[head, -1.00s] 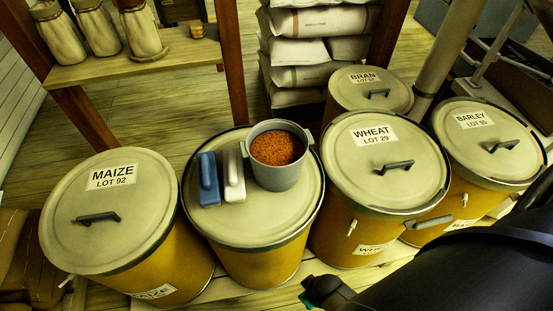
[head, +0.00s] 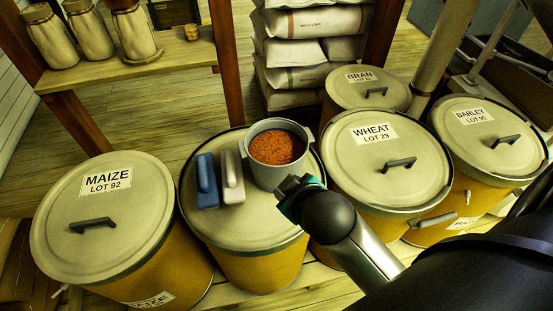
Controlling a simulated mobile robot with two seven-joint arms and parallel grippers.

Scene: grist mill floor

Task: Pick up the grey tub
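The grey tub (head: 268,176) stands upright on the lid of an unlabelled drum (head: 240,222), filled with reddish-brown grains. It has small side handles at its rim. My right gripper (head: 289,187) is at the front right of the tub, low beside its wall, with the wrist covering part of it. I cannot tell whether it touches the tub or how far apart its fingers are. My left gripper is not in view.
Stacked sacks (head: 300,50) stand behind.

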